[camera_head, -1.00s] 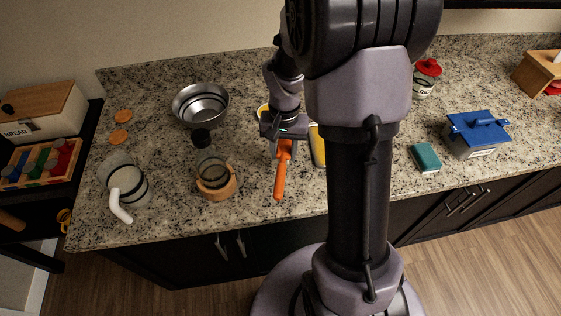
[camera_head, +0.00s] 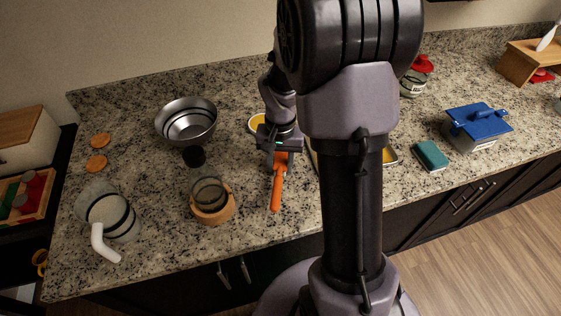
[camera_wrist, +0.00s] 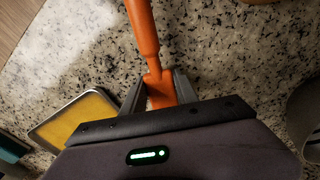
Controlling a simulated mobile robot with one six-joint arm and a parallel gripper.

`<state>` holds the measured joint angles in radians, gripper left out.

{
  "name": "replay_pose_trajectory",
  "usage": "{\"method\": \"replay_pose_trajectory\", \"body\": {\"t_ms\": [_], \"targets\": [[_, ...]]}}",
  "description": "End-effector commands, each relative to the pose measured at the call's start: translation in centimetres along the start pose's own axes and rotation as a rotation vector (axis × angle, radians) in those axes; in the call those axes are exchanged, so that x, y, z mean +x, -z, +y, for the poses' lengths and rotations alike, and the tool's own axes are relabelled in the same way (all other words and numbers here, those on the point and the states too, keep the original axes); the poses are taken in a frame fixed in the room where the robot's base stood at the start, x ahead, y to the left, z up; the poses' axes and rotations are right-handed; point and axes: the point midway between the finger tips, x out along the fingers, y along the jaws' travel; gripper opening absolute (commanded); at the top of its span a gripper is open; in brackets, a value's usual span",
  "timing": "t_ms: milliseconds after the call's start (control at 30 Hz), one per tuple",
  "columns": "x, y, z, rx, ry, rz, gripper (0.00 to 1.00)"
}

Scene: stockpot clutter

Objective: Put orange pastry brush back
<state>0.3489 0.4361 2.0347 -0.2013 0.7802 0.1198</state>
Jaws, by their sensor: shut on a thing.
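The orange pastry brush (camera_head: 278,188) is held in my gripper (camera_head: 279,154), its handle pointing towards the counter's front edge. In the wrist view the brush (camera_wrist: 149,45) sits between the two dark fingers of my gripper (camera_wrist: 159,87), and its handle runs out of the picture at the top. The brush's other end is hidden by the gripper body. In the head view the brush appears over the speckled counter (camera_head: 150,248); I cannot tell how high above it.
A steel bowl (camera_head: 187,122) and a glass jar with a wooden band (camera_head: 213,203) stand left of my gripper. A glass jug with a white handle (camera_head: 104,240) is further left. A yellow-bottomed tray (camera_wrist: 72,122) lies beside the gripper. A blue-lidded box (camera_head: 478,128) and teal sponge (camera_head: 431,155) are right.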

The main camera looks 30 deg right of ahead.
Motion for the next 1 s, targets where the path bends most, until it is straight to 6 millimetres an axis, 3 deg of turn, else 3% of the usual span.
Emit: {"method": "replay_pose_trajectory", "body": {"t_ms": [900,933,1000], "targets": [[1.2,0.0,0.0,0.0,0.0,0.0,0.0],[1.2,0.0,0.0,0.0,0.0,0.0,0.39],[1.1,0.0,0.0,0.0,0.0,0.0,0.53]]}}
